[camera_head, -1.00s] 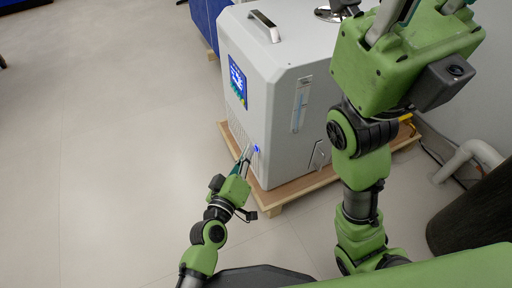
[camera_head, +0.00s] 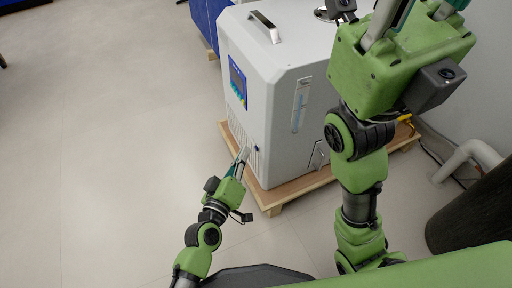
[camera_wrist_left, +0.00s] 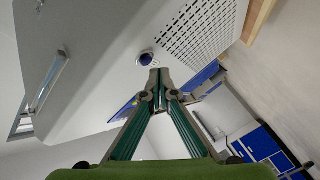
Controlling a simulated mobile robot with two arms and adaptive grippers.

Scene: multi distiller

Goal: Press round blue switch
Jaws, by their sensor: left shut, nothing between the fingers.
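The round blue switch (camera_head: 256,149) is on the lower part of the grey-white distiller's (camera_head: 292,105) front, near the vertical corner. It looks dark blue and unlit. It shows larger in the left wrist view (camera_wrist_left: 146,58), with a pale rim around it. My left gripper (camera_head: 243,152) is shut and empty, with its tips just left of the switch in the head view. In the left wrist view its closed tips (camera_wrist_left: 160,72) lie just below and right of the switch; a small gap seems to separate them. My right gripper (camera_head: 420,8) is raised at the upper right, its fingers spread and tips cut off.
The distiller's display (camera_head: 238,83) is dim, with colored marks along its lower edge. The distiller stands on a low wooden pallet (camera_head: 291,191). White pipes (camera_head: 468,158) and a dark cylinder (camera_head: 475,215) are at the right. The floor at left is clear.

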